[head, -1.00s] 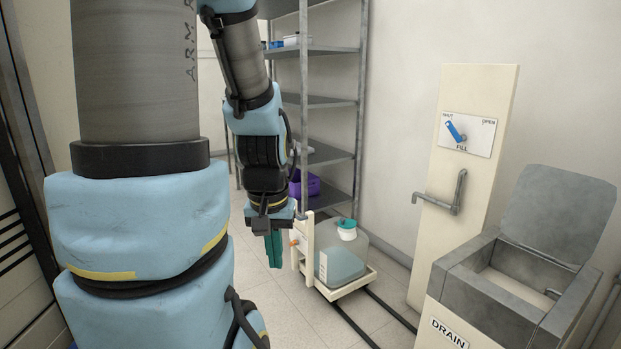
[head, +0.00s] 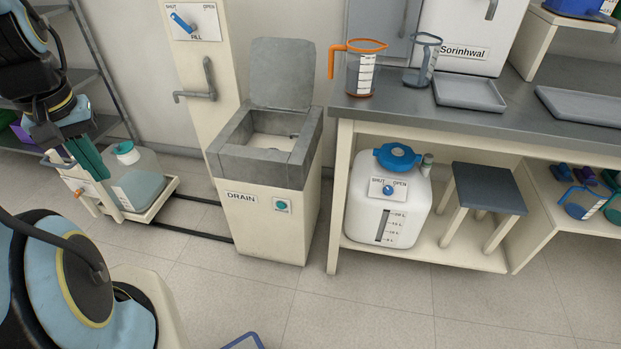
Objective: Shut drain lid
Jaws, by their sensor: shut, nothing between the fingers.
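The drain lid (head: 283,74) is a grey flat panel that stands up at the back of the drain basin, so it is open. The drain (head: 264,225) is a cream cabinet with a grey basin rim (head: 300,153), a "DRAIN" label and a teal button (head: 282,206) on its front. The basin lies uncovered. My gripper (head: 88,160), with green fingers, is at the left, well apart from the lid and left of the drain. It is shut and empty, close to the wheeled cart.
A cart (head: 160,202) with a jug (head: 137,187) stands on floor rails left of the drain. A fill post (head: 205,80) with a bent pipe rises behind. Right is a bench (head: 440,118) with jugs and trays, a white tank (head: 400,215) below.

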